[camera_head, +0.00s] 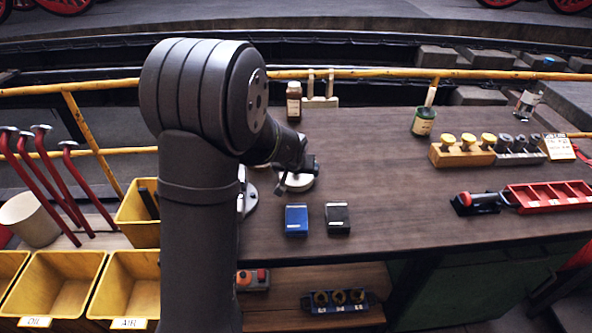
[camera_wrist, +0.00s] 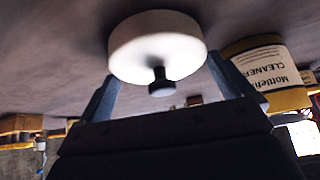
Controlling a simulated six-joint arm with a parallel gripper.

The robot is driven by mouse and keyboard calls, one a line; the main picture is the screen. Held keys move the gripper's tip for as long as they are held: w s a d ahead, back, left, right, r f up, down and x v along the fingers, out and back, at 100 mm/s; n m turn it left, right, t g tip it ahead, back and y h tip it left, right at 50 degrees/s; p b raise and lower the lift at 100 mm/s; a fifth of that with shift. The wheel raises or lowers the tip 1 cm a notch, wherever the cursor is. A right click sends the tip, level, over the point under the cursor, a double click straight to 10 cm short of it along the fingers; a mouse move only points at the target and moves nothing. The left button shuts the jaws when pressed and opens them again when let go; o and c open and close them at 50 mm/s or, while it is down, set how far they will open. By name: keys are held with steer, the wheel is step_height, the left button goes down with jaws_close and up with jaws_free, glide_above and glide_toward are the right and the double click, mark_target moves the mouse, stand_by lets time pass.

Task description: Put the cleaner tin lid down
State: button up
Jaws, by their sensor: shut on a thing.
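The cleaner tin lid is a round, cream-white disc with a small black knob; it fills the upper middle of the wrist view (camera_wrist: 158,42) and shows below my gripper in the head view (camera_head: 297,183). My gripper (camera_wrist: 160,78) is shut on the lid, one finger on each side of its rim. The lid is at or close above the brown bench; I cannot tell whether it touches. The cleaner tin (camera_wrist: 262,66), with a cream "CLEANER" label and yellowish bands, is beside the lid at right in the wrist view. I cannot make it out in the head view.
A blue box (camera_head: 297,219) and a black box (camera_head: 337,218) lie in front of the lid. A red tray (camera_head: 548,196) is at far right. The bench's middle (camera_head: 385,185) is clear.

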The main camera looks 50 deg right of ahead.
steer(key=o, duration=0.6)
steer(key=shift+f, duration=0.1)
steer(key=shift+a+r, duration=0.1)
steer(key=shift+r, duration=0.25)
steer(key=v, duration=1.1)
steer(key=shift+s+a+r, duration=0.15)
steer(key=shift+a+r, duration=0.05)
